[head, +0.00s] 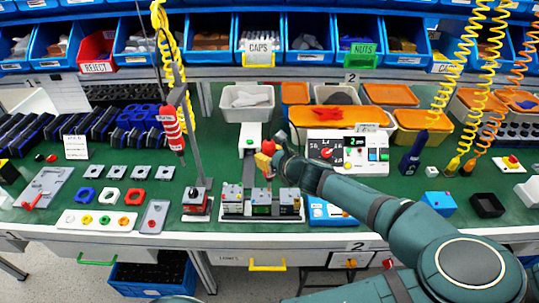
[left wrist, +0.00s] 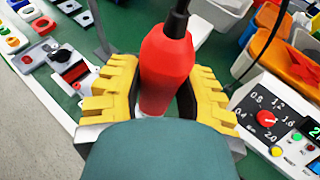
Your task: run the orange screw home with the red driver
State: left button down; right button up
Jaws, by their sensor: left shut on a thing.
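My left gripper (head: 265,162) has yellow ribbed fingers and is shut on the red driver (head: 268,148). In the left wrist view, the red driver (left wrist: 167,65) stands between the two fingers (left wrist: 155,100), with a black end at its top. In the head view the gripper is above a black fixture (head: 262,218) with several grey modules, and the driver's lower end points down toward the middle module (head: 262,199). I cannot make out the orange screw or whether the tip touches it. My right gripper is not in view.
A white dial panel (head: 348,158) stands just right of the gripper. Bins line the back.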

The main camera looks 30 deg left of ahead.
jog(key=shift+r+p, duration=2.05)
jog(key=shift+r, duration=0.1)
